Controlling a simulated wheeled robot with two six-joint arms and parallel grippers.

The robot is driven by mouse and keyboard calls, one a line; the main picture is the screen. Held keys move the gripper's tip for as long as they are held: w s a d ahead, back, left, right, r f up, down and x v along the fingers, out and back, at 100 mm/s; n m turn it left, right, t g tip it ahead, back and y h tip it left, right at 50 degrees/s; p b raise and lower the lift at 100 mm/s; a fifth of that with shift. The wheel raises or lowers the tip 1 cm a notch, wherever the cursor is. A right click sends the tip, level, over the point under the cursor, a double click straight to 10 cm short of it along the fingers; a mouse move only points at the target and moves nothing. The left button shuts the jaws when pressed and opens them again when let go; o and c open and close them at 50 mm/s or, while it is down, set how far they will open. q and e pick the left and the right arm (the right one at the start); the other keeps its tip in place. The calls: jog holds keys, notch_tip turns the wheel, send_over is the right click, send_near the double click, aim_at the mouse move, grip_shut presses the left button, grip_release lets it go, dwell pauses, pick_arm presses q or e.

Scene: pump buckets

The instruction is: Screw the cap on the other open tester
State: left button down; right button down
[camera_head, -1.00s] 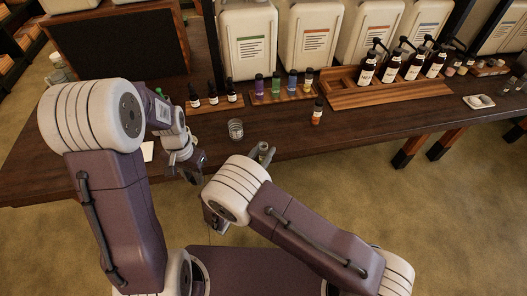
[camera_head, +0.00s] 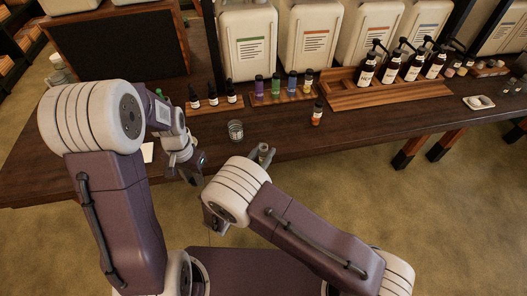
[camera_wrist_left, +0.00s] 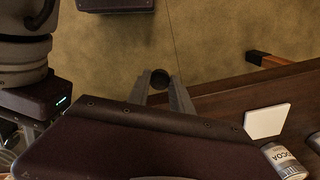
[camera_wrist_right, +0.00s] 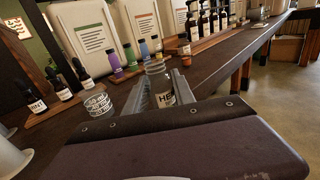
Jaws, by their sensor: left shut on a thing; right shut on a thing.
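My right gripper (camera_wrist_right: 165,92) is shut on a clear glass tester bottle (camera_wrist_right: 159,83) with a partly hidden "HE" label. The bottle's neck looks uncapped in the right wrist view. In the head view the bottle (camera_head: 263,149) shows above my right wrist, in front of the table edge. My left gripper (camera_head: 194,172) is at the table's front edge, left of the bottle and apart from it. In the left wrist view its fingers are closed on a small dark round cap (camera_wrist_left: 160,78). The cap is hidden in the head view.
A glass (camera_head: 236,130) stands on the table (camera_head: 280,150) behind the grippers. A rack of colored small bottles (camera_head: 284,94) and a rack of dropper bottles (camera_head: 213,108) are behind. A cocoa can (camera_wrist_left: 283,160) is near my left arm.

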pick_arm(q)
jog(key=shift+r, duration=0.1)
